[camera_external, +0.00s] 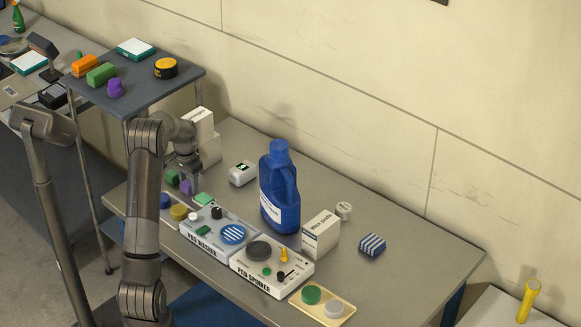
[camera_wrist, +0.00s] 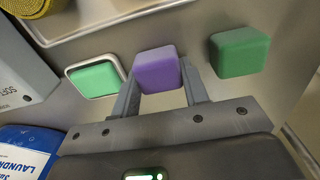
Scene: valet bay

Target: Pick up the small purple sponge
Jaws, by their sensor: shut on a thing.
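The small purple sponge (camera_wrist: 157,70) sits between my gripper's two fingers in the wrist view. My gripper (camera_wrist: 160,88) is shut on it, one finger against each side. In the external view my gripper (camera_external: 188,178) points down at the back left of the table, with the purple sponge (camera_external: 187,188) at its fingertips. I cannot tell whether the sponge still touches the tabletop. A dark green sponge (camera_wrist: 239,52) lies just right of it in the wrist view, apart from my finger. A mint green sponge (camera_wrist: 95,79) in a pale holder lies to the left.
A blue detergent jug (camera_external: 279,190) stands right of my gripper. The pad washer (camera_external: 212,244) and pad spinner (camera_external: 262,273) are in front. A white box (camera_external: 201,128) stands behind my wrist. A raised shelf (camera_external: 140,90) is at the upper left. The table's right end is mostly clear.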

